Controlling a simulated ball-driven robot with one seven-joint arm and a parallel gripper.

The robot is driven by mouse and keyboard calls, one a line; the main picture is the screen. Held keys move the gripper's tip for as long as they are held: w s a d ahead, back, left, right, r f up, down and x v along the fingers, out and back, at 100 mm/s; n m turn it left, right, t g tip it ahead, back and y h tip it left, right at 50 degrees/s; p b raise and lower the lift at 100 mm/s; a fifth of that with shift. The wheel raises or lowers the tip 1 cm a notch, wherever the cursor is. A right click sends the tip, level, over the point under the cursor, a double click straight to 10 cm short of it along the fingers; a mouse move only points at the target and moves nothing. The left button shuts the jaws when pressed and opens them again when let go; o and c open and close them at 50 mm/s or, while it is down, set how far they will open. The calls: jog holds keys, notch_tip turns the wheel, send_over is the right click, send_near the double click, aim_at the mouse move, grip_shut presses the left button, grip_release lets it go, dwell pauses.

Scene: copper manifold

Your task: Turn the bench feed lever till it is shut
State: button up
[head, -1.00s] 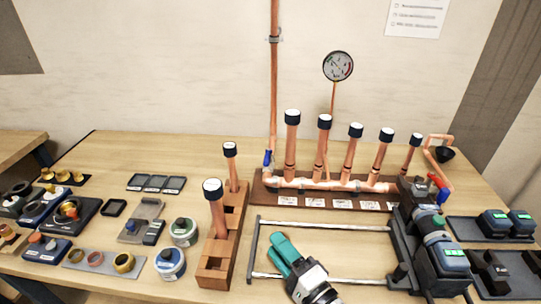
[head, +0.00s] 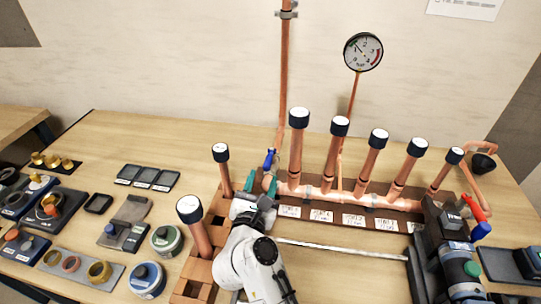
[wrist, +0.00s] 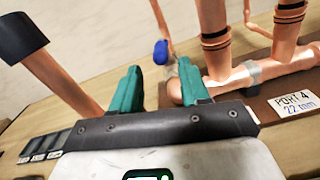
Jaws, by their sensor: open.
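A blue lever handle (head: 269,158) stands up, slightly tilted, at the left end of the copper manifold (head: 325,192), beside the foot of the vertical copper pipe (head: 285,80). I take it as the bench feed lever. My gripper (head: 261,186) is just in front of it, with its teal fingers open and empty. In the wrist view the blue handle (wrist: 160,52) appears beyond the gap between the fingertips (wrist: 158,76), apparently not touched. The valve body under the handle is partly hidden by my gripper. A red lever (head: 474,208) sits at the manifold's right end.
A wooden block with capped copper stubs (head: 200,235) stands close to the left of my arm. Capped uprights (head: 335,150) rise along the manifold, and a pressure gauge (head: 363,52) stands behind. Dark machinery (head: 452,250) stands at right. Small trays and tins lie left.

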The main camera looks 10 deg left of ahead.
aim_at(269, 159)
jog(key=w, duration=0.9)
jog(key=shift+d, duration=0.25)
jog(key=shift+s, duration=0.1)
grip_shut()
